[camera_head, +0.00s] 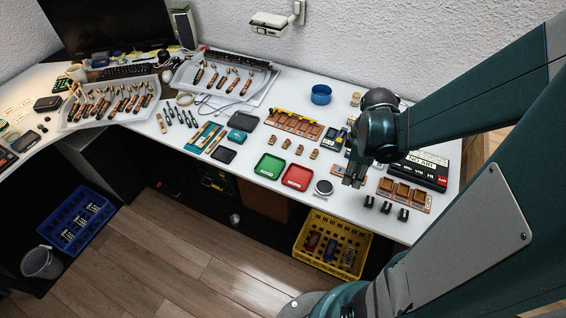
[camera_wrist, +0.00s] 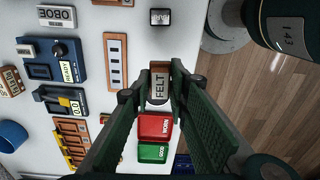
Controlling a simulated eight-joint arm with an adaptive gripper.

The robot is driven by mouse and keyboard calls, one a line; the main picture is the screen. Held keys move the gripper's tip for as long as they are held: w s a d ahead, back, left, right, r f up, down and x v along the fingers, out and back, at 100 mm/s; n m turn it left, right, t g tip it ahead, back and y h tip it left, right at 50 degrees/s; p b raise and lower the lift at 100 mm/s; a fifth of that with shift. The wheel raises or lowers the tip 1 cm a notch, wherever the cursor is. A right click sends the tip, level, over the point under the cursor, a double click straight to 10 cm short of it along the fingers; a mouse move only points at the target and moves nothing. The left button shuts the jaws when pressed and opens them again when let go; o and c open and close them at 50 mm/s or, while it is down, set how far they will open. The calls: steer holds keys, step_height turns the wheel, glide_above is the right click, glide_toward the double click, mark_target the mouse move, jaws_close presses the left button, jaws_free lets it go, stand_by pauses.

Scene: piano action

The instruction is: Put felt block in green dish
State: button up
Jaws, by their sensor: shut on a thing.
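The felt block (camera_wrist: 160,84), a small brown block with a white "FELT" label, is between my gripper's fingertips in the wrist view. My gripper (camera_wrist: 161,80) is shut on it; in the head view, my gripper (camera_head: 355,180) is over the right part of the white table, and the block is hard to make out there. The green dish (camera_head: 269,166) lies near the table's front edge, left of my gripper. In the wrist view the green dish (camera_wrist: 152,153) shows between the fingers, partly hidden. The inside of the green dish looks empty.
A red dish (camera_head: 298,176) lies between the green dish and my gripper. A round grey-topped thing (camera_head: 323,187) sits right of the red dish. Small labelled blocks (camera_head: 299,150) stand behind the dishes. Black blocks (camera_head: 387,207) stand at right. A yellow crate (camera_head: 333,243) is below the table edge.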

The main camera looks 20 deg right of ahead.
steer(key=w+a, duration=0.9)
steer(key=w, duration=0.3)
glide_above(270, 167)
steer(key=shift+s+r+m, duration=0.1)
steer(key=shift+r+m, duration=0.25)
steer(key=shift+m, duration=0.05)
steer(key=shift+f+b, duration=0.65)
steer(key=shift+f, duration=2.5)
steer(key=shift+f+b, duration=0.5)
steer(key=shift+f, duration=1.35)
steer(key=shift+f, duration=0.15)
